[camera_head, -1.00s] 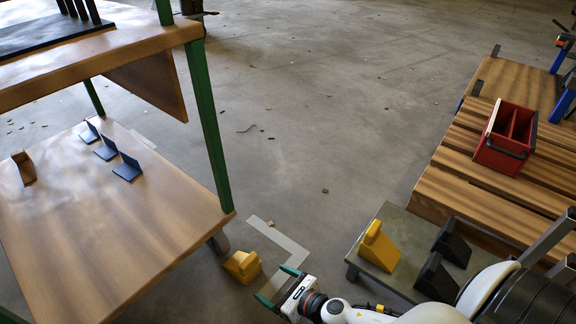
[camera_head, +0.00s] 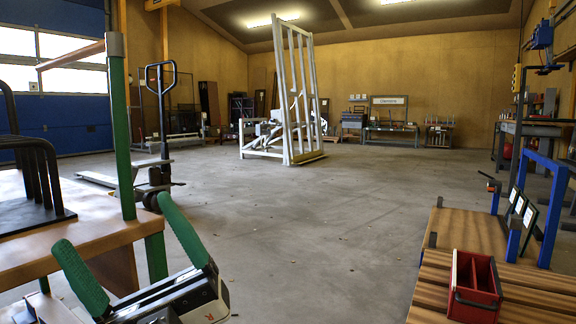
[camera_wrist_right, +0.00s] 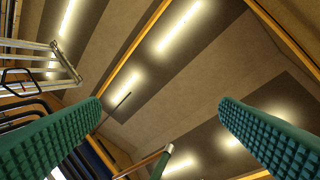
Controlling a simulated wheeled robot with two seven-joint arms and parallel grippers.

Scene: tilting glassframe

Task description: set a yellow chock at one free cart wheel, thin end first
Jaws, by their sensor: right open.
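My right gripper (camera_head: 118,225) is at the lower left of the head view, raised in front of the cart, with its green ribbed fingers pointing up. It is open and empty. In the right wrist view its two fingers (camera_wrist_right: 160,108) stand wide apart with only the ceiling and a bit of the cart behind. The cart (camera_head: 85,228) shows its wooden top and green posts at the left. Its lower shelf and wheels are out of view. No yellow chock shows in either view now. My left gripper is not in view.
A red open box (camera_head: 474,285) sits on a slatted wooden bench (camera_head: 520,296) at the lower right. A pallet truck (camera_head: 160,130) and a white tilting frame (camera_head: 290,100) stand farther back. The concrete floor between cart and bench is open.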

